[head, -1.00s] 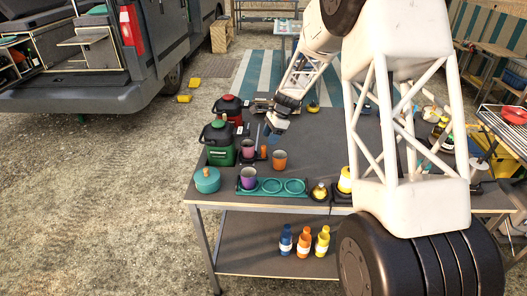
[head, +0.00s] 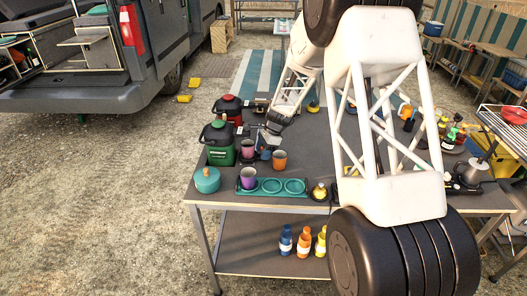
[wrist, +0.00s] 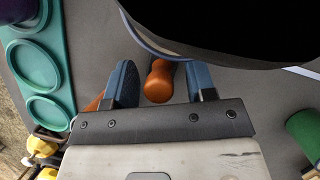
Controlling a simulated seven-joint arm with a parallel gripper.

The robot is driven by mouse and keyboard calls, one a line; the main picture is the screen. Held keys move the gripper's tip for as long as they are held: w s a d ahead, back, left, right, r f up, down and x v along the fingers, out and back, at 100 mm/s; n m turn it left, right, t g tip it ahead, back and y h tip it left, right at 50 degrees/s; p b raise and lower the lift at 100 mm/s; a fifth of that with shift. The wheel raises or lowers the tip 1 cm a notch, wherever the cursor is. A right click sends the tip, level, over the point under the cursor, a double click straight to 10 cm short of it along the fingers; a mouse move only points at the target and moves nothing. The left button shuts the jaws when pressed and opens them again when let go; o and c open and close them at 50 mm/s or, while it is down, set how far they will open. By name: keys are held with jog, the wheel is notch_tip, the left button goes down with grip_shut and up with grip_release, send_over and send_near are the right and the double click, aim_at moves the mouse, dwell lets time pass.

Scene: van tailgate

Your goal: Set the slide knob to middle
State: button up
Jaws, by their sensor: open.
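An orange rounded knob (wrist: 159,80), apparently the slide knob, shows in the wrist view between the two blue fingers of my gripper (wrist: 162,84). The fingers are apart, with a gap on each side of the knob. A dark strip lies beside it; its slide travel and setting cannot be read. There my gripper hides the knob.
A large dark rounded thing (wrist: 230,25) fills the wrist view's upper right, close to the fingers. The teal tray (head: 270,194) with round recesses lies in front. A green jug (head: 218,152) and a teal pot (head: 207,180) stand left. Bare tabletop (head: 310,150) lies right of the orange cup.

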jog(key=shift+c, duration=0.2)
grip_shut()
jog(key=w, duration=1.1)
jog(key=shift+o, duration=0.2)
grip_release()
jog(key=v, duration=0.8)
